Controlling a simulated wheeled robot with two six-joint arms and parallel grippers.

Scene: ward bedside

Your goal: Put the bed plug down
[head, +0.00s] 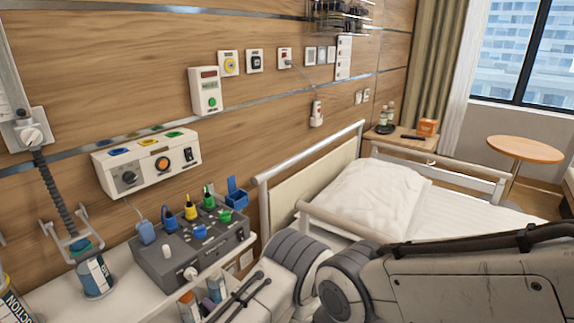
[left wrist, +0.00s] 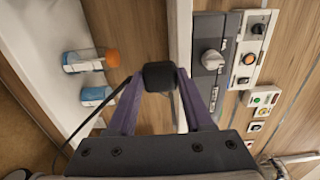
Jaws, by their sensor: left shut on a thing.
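The bed plug (left wrist: 160,76) is a dark, blocky plug with a black cable (left wrist: 112,102) running off to the lower left in the left wrist view. My left gripper (left wrist: 160,84) is shut on it, with the two purple fingers on either side. The plug hangs in the air in front of the counter (left wrist: 68,22) and the wall units. It hides a little of what lies behind it. In the head view my arm fills the lower right, and I cannot make out the plug or the fingertips there. My right gripper is not in view.
A grey box (head: 165,268) with several coloured pieces stands on the white counter (head: 120,308). Bottles (head: 187,306) stand in front of it. A white panel (head: 145,170) and several sockets (head: 228,63) are on the wall. The bed (head: 360,200) and bedside table (head: 405,145) lie right.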

